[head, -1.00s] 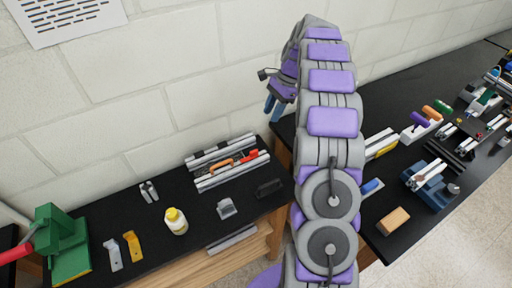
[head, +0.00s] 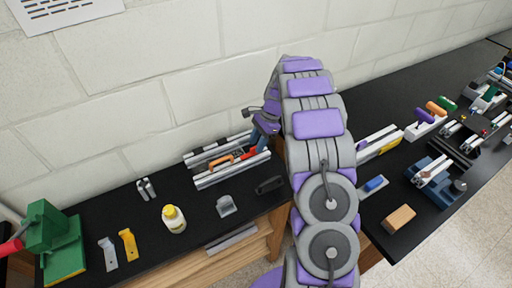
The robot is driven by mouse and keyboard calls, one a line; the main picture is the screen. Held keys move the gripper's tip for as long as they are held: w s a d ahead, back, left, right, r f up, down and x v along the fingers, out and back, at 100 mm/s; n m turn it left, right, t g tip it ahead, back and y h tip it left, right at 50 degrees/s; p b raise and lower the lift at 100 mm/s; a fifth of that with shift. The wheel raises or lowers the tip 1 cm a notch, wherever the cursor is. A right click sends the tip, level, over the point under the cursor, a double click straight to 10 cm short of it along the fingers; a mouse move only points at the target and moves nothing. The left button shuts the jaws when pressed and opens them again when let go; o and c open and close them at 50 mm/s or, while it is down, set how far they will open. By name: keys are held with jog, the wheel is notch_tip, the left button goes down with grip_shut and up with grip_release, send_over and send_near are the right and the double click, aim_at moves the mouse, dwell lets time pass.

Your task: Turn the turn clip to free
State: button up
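The extrusion frame (head: 233,176) lies on the black bench, with silver rails along its front and back. An orange clip (head: 222,162) and a red clip (head: 248,153) sit between the rails. I cannot tell which is the turn clip or how it is turned. My gripper (head: 260,139), with blue fingers, is low at the right end of the frame, close to the red clip. Its fingertips are partly hidden by the frame and my arm, so contact and opening cannot be made out.
A yellow-capped bottle (head: 174,220), a grey bracket (head: 227,206) and a dark block (head: 270,185) stand in front of the frame. A green press (head: 55,243) is at far left. The wall is close behind. The right bench holds several tools and a wooden block (head: 398,219).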

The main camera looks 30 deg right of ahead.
jog(key=shift+x, duration=0.85)
grip_shut()
